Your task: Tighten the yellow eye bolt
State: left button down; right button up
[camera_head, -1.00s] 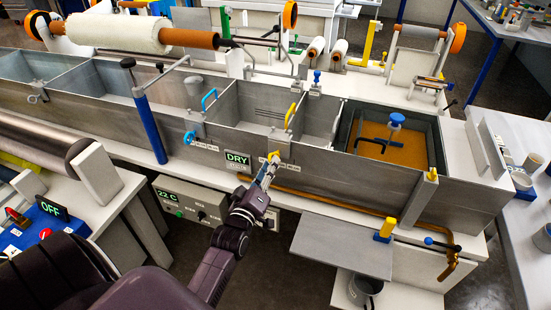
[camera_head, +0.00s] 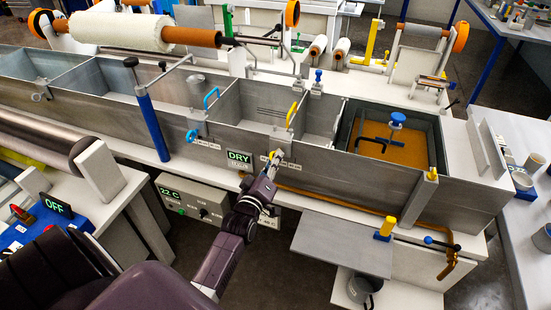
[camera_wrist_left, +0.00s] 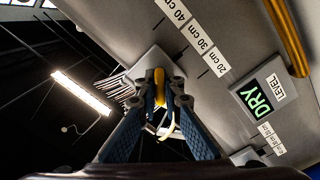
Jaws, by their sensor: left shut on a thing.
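The yellow eye bolt (camera_wrist_left: 159,88) sits at the front wall of the metal bath, just right of the DRY display. In the left wrist view it stands between the two fingers of my left gripper (camera_wrist_left: 158,104), which is shut on it. In the head view the same gripper (camera_head: 274,158) reaches up to the bath's front wall and mostly covers the bolt. The bolt's thread and seat are hidden. My right gripper is not in view.
The DRY level display (camera_head: 239,160) is close to the left of my gripper. A blue eye bolt (camera_head: 192,136) is on the same wall further left. A copper pipe (camera_head: 330,200) runs below, and a grey shelf (camera_head: 340,248) stands out at lower right.

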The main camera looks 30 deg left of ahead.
pick_arm(q)
jog(key=m+p, duration=0.1)
jog(key=m, duration=0.3)
jog(key=shift+m, duration=2.2)
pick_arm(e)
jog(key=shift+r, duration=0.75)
pick_arm(q)
jog(key=shift+p, duration=0.3)
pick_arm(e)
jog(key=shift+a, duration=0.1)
pick_arm(q)
jog(key=c, duration=2.1)
grip_release()
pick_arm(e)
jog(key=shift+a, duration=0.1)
